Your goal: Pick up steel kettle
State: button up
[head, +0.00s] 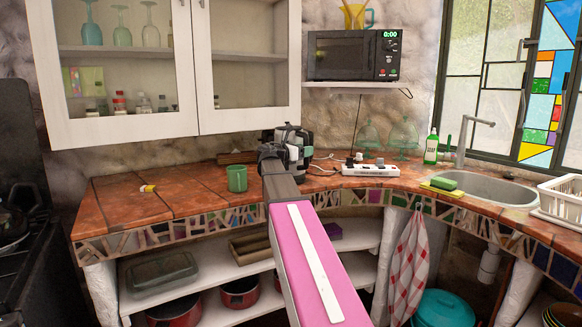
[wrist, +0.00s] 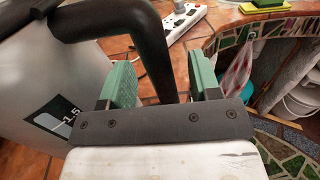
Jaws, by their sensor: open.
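The steel kettle (wrist: 45,95) fills the left of the wrist view, a grey body with a level window marked 1.5. Its black handle (wrist: 145,45) arches from the body and runs down between the fingers. My gripper (wrist: 160,62) is open, with one green-padded finger on each side of the handle. In the head view my gripper (head: 289,140) is over the back of the counter, and my arm and wrist hide most of the kettle there.
The tiled counter (head: 130,205) holds a green mug (head: 237,178) left of my gripper and a white power strip (head: 370,169) to the right. A sink (head: 490,190) and green soap bottle (head: 431,147) are farther right. Wall cabinets (head: 245,125) hang above. The counter's left part is mostly clear.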

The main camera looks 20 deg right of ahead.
jog(key=shift+w+d, duration=0.2)
jog(key=shift+d, duration=0.45)
grip_shut()
jog(key=shift+r, duration=0.15)
dwell(0.8)
